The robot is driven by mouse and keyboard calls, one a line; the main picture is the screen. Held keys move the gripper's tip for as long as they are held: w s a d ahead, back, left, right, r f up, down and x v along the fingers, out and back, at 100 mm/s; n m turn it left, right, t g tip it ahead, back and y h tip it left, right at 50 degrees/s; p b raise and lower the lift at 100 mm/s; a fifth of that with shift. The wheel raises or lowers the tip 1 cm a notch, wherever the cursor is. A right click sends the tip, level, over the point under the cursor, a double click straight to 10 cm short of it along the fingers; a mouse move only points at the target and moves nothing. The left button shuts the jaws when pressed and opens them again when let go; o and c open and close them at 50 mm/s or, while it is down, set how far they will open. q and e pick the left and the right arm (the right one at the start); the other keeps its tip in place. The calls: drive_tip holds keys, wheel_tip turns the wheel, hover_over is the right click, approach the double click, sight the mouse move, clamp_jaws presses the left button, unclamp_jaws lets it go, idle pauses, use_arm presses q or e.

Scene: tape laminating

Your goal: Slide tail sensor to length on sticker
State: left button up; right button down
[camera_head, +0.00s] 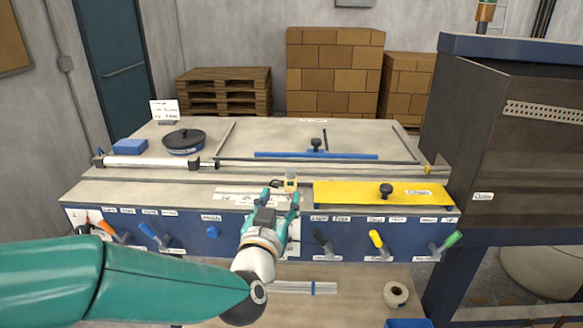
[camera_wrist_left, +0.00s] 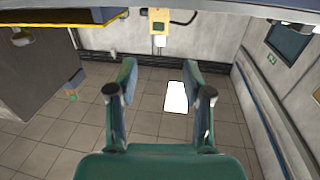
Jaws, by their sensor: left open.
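A pale sticker strip with printed marks (camera_head: 238,196) lies along the ledge, left of the sensor, partly hidden by my gripper. My left gripper (camera_head: 281,198) is open, its fingers spread just in front of and below the sensor. Its fingers also show in the left wrist view (camera_wrist_left: 158,80) with nothing between them. My right gripper is not in view.
A yellow cover (camera_head: 360,193) with a black knob fills the right of the ledge. Several coloured levers (camera_head: 378,242) stick out of the blue front panel. A white roller (camera_head: 150,161) and black disc (camera_head: 183,140) sit behind left. A dark cabinet (camera_head: 525,150) stands at right.

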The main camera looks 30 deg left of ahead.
sight(290, 176)
use_arm(q)
drive_tip(key=p+x, duration=0.2)
drive_tip(key=x, duration=0.9)
drive_tip(key=shift+d, duration=0.1)
clamp_jaws()
